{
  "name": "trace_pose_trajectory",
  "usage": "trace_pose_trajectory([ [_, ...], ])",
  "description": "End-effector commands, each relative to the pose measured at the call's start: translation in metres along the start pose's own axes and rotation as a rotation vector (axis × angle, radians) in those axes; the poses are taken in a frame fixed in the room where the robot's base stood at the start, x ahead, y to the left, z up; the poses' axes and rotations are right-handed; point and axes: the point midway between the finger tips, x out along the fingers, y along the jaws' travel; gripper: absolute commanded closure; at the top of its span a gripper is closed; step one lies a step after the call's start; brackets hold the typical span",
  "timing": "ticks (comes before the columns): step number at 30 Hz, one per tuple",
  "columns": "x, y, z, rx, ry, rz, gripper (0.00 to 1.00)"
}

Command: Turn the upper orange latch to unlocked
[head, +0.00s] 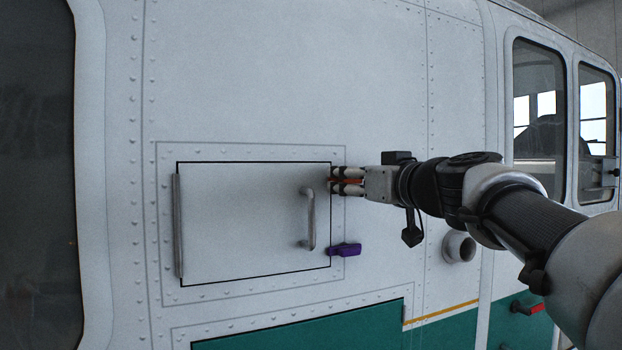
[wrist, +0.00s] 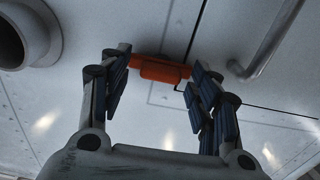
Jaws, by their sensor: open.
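The upper orange latch (wrist: 160,70) is on the right edge of the hatch door (head: 240,215), near its upper corner. In the wrist view it lies crosswise between the fingertips, its right end at the door's dark seam. In the head view only a little of the orange latch (head: 352,181) shows between the fingers, which hide most of it. My gripper (head: 335,180) is open, its fingers on either side of the latch; the wrist view also shows my gripper (wrist: 161,64). I cannot tell whether the fingers touch the latch.
A purple latch (head: 344,250) sits lower on the same door edge. A grey bar handle (head: 311,218) stands out from the door left of my gripper. A round pipe stub (head: 458,247) juts from the wall at lower right. The wall above the door is clear.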

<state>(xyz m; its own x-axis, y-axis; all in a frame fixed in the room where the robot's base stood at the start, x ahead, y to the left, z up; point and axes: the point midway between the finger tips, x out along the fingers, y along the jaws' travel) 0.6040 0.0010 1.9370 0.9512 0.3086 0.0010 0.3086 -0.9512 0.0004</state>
Motion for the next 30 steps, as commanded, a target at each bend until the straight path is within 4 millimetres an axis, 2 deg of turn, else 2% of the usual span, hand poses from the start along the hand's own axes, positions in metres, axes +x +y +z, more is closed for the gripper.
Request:
trace_pose_trajectory([
  [2, 0.0002, 0.0000, 0.0003, 0.000, -0.001, 0.000, 0.45],
  [21, 0.0001, -0.0001, 0.0000, 0.000, 0.000, 0.000, 0.87],
  [30, 0.0000, 0.0000, 0.0001, 0.039, 0.001, 0.000, 0.87],
])
